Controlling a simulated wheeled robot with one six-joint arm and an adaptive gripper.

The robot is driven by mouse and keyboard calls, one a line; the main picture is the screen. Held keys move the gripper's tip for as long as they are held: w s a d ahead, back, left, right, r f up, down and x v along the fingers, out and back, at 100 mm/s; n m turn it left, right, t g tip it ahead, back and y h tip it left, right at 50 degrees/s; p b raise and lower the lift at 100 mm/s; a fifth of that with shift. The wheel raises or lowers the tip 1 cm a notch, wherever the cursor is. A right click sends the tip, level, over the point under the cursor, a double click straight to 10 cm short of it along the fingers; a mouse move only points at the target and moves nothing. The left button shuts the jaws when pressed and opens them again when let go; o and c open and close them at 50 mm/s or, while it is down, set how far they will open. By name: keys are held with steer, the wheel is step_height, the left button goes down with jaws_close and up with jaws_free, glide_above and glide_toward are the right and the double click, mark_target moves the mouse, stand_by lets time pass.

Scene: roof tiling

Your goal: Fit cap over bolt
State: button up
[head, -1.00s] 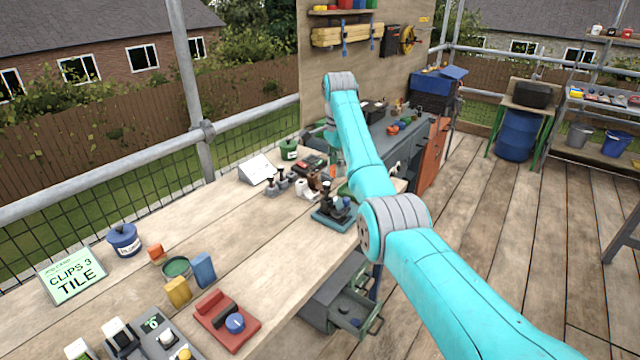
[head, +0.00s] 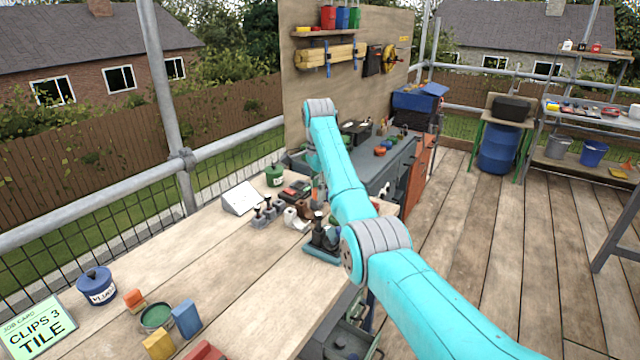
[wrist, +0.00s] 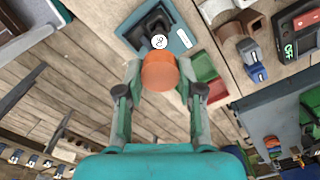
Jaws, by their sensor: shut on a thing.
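In the wrist view my gripper (wrist: 160,88) is shut on a round orange cap (wrist: 159,72), gripped between its two fingers. Beyond the cap lies a teal base plate (wrist: 127,30) with a black fixture (wrist: 150,27) on it. A white marked disc (wrist: 158,42) shows on the fixture, right behind the cap's upper edge. I cannot tell whether cap and fixture touch. No bolt is clearly visible. In the head view the fixture (head: 318,235) stands near the bench's right edge, partly behind my arm. My gripper is not clear there.
The wooden bench (head: 235,290) holds a blue jar (head: 96,285), a green-rimmed tin (head: 156,316), coloured blocks and a job card (head: 37,328). Small stamps and rolls stand beside the fixture. An open drawer (head: 350,340) juts out below. The plank floor right is mostly clear.

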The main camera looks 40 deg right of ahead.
mark_target(319, 214)
steer(key=shift+f, duration=3.4)
steer(key=shift+f, duration=0.5)
steer(key=o, duration=0.8)
steer(key=shift+c, duration=0.2)
steer(key=shift+r, duration=3.5)
